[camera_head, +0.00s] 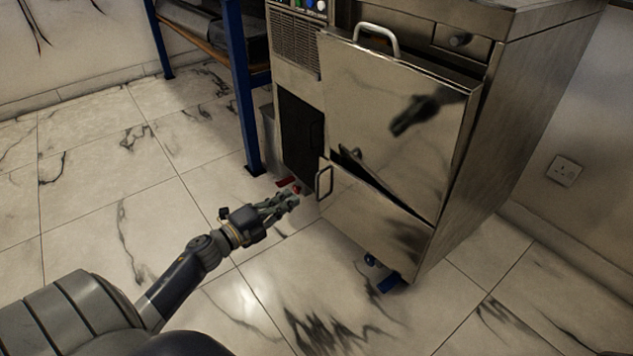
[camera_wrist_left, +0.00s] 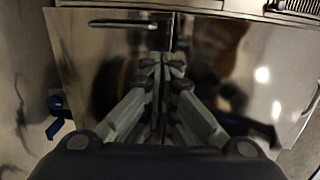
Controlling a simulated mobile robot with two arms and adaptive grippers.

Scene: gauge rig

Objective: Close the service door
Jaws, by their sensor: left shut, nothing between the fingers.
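The metal cabinet has a large upper steel door (camera_head: 385,110) with a bar handle (camera_head: 376,38) on its top edge. Its top leans outward, leaving a wedge-shaped gap at the right side. Below is a lower steel panel (camera_head: 375,222) with a small handle (camera_head: 323,182) at its left edge. No label shows which is the service door. My left gripper (camera_head: 292,198) is shut and empty, apart from the cabinet, in front of the lower panel's left handle. In the left wrist view its fingers (camera_wrist_left: 162,64) meet before the steel panels; a handle (camera_wrist_left: 122,23) shows at upper left. My right gripper is not in view.
A dark opening (camera_head: 301,138) lies left of the doors, under a grille (camera_head: 293,41). A blue-legged shelf (camera_head: 243,90) stands left of the cabinet. A blue caster (camera_head: 389,283) is at the cabinet's foot. The marble floor at left is clear.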

